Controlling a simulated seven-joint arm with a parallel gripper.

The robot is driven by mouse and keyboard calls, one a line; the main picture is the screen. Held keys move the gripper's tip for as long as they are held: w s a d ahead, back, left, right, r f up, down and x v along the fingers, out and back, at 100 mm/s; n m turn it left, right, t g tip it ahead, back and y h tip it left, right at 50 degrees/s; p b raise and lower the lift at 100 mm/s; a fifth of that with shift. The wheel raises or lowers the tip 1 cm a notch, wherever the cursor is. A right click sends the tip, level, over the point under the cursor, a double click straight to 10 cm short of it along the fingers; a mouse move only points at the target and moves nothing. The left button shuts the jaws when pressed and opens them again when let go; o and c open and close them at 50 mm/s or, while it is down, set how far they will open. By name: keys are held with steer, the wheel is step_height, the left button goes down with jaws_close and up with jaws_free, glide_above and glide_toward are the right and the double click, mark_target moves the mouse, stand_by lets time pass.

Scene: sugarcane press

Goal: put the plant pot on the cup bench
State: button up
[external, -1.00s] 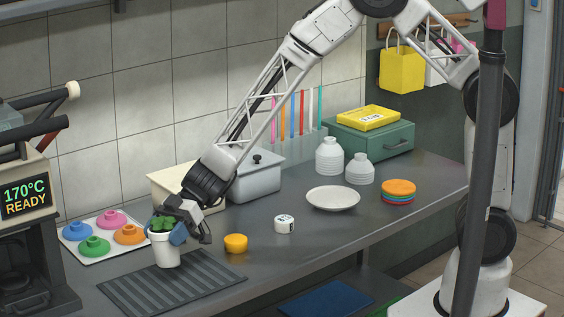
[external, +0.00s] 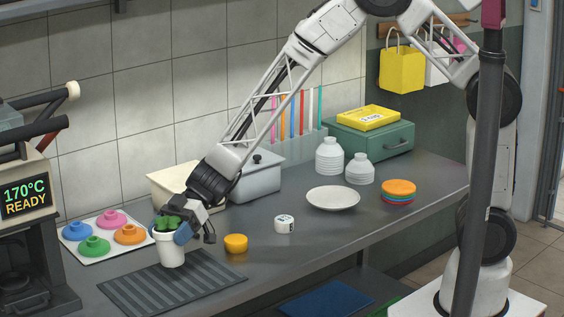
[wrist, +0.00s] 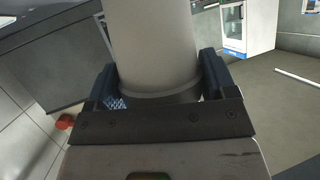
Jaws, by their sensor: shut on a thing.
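The white plant pot (external: 171,252) with a green plant (external: 167,226) is upright in my gripper (external: 182,233) in the external view. My gripper is shut on the pot, with a blue finger against its side near the rim. In the wrist view the pot (wrist: 150,45) fills the space between the two fingers. The pot's base overlaps the back edge of a dark ribbed mat (external: 190,285) on the grey counter (external: 290,255). I cannot tell whether it touches or hovers. No part is plainly marked as the cup bench.
A tray with several coloured knobbed pieces (external: 93,245) lies left of the pot. An orange cup (external: 236,243) and a small white jar (external: 284,224) stand to the right. Cream and grey bins (external: 256,180) stand behind my gripper. The ribbed mat's front is clear.

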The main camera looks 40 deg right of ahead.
stand_by(0.4)
steer(key=w+d+r+m+t, duration=0.25)
steer(key=w+d, duration=0.25)
steer(key=w, duration=0.3)
steer(key=w+d+r+m+t, duration=0.25)
steer(key=w+d, duration=0.25)
steer(key=w, duration=0.3)
steer(key=w+d+r+m+t, duration=0.1)
steer(key=w+d+r+t, duration=0.1)
steer(key=w+d, duration=0.35)
steer(key=w+d+r+m+t+h, duration=0.1)
steer(key=w+d+t, duration=0.1)
steer(key=d, duration=0.6)
steer(key=w+d+r+m+t, duration=0.1)
steer(key=w+d+r+m, duration=0.1)
steer(key=w+d, duration=0.35)
steer(key=s+d+f+m+t+h, duration=0.15)
steer(key=s+d, duration=0.25)
steer(key=d, duration=1.3)
steer(key=s+d+f+m+t+h, duration=0.15)
steer(key=s+d, duration=0.25)
steer(key=d, duration=1.2)
steer(key=s+d+f+m+t+h, duration=0.1)
steer(key=s+d+f+t+h, duration=0.2)
steer(key=d, duration=1.4)
steer(key=s+d+f+m, duration=0.1)
steer(key=s+d+f, duration=0.3)
steer(key=s+d, duration=0.8)
steer(key=shift+s, duration=0.3)
